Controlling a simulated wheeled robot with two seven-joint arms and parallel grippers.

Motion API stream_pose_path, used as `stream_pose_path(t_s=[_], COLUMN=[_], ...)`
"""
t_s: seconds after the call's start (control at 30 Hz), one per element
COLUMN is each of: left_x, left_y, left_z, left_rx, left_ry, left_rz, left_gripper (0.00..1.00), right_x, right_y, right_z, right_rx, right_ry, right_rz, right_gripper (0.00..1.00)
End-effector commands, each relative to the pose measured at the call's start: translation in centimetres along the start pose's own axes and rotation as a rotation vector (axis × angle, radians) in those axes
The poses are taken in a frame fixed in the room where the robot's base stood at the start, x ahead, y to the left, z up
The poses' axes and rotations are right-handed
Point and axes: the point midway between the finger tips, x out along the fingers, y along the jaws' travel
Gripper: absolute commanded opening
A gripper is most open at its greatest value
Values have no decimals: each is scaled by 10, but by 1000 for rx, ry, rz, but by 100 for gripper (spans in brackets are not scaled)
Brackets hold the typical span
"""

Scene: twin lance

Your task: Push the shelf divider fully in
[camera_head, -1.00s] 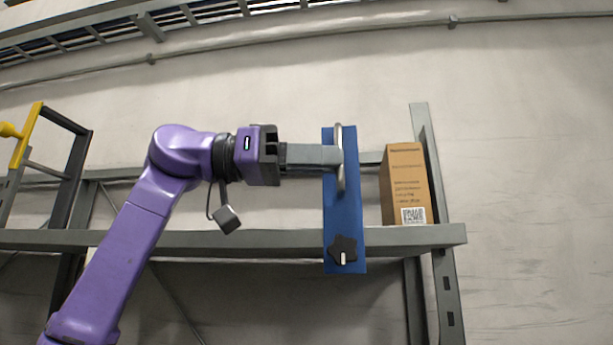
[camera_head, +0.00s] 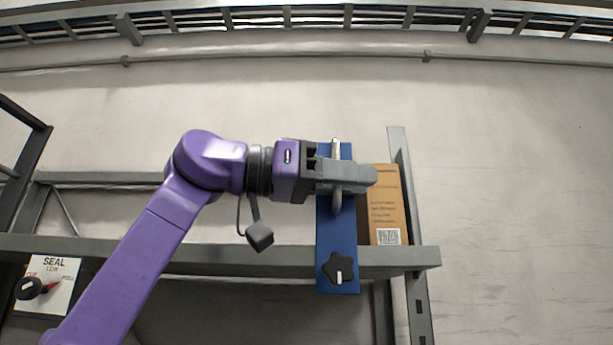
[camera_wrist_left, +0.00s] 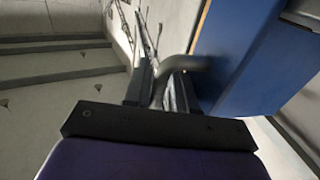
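The shelf divider (camera_head: 337,240) is a blue upright panel with a grey loop handle (camera_head: 336,205) and a black star knob (camera_head: 338,268) low on its face. Its lower end hangs in front of the shelf beam. My left gripper (camera_head: 358,174) reaches in from the left, its fingers crossing the handle's middle and hiding that part. In the left wrist view the handle (camera_wrist_left: 188,64) passes between or close against the fingers, beside the blue panel (camera_wrist_left: 245,60). Whether they are closed on it is unclear. My right gripper is out of view.
A brown box (camera_head: 386,210) stands on the shelf just right of the divider. The grey shelf beam (camera_head: 215,255) runs across the front to a right post (camera_head: 405,190). A white SEAL panel (camera_head: 50,283) with a knob is at lower left.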

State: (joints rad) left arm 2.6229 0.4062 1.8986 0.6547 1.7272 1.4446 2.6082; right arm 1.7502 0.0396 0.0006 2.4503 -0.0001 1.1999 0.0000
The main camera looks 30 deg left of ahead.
Motion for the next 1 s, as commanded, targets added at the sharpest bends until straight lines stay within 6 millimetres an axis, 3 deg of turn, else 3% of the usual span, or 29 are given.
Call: stream_pose_path(t_s=[0.63,1.0], left_x=[-30,-111], left_y=[-15,-16], left_z=[1,2], left_rx=[-8,-10], left_ry=[16,18], left_rz=[0,1], left_gripper=[23,23], right_x=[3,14], right_y=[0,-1], right_z=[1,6], right_rx=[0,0], right_ry=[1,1], right_rz=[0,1], right_gripper=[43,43])
